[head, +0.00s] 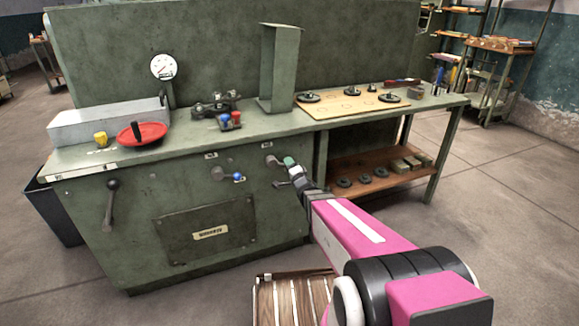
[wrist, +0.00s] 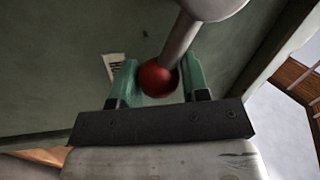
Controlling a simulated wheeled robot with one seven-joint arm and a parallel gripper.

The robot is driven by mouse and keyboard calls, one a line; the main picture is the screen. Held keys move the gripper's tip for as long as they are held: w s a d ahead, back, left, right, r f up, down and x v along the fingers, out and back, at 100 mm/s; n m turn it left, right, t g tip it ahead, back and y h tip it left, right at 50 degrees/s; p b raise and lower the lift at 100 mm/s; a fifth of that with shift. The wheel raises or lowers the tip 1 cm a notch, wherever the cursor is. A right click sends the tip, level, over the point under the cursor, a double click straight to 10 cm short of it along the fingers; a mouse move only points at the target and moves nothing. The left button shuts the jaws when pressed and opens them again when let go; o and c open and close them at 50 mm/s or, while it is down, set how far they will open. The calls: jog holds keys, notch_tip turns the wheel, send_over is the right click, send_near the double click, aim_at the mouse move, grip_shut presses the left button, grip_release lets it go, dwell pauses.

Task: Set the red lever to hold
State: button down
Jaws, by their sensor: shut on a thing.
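The red lever ends in a red ball knob (wrist: 154,79) on a grey metal shaft (wrist: 181,40) in the wrist view. My gripper (wrist: 158,84) is shut on the red knob, with one green finger on each side of it. In the head view my gripper (head: 291,165) is at the front panel of the green bench. The lever's grey pivot (head: 271,160) shows just left of the fingers there, and the red knob is hidden. A small white label (wrist: 114,66) with dark lettering, partly hidden, is on the panel; I cannot read it.
A similar lever with a blue knob (head: 238,177) is on the panel to the left. The green bench top (head: 265,124) overhangs the panel, and a wooden shelf (head: 366,176) is to the right. A slatted wooden thing (head: 292,301) stands below my arm.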

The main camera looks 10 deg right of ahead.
jog(key=shift+a+f, duration=0.1)
jog(key=shift+f, duration=0.05)
jog(key=c, duration=0.6)
grip_release()
jog(key=shift+s, duration=0.1)
jog(key=v, duration=1)
jog(key=shift+s, duration=0.35)
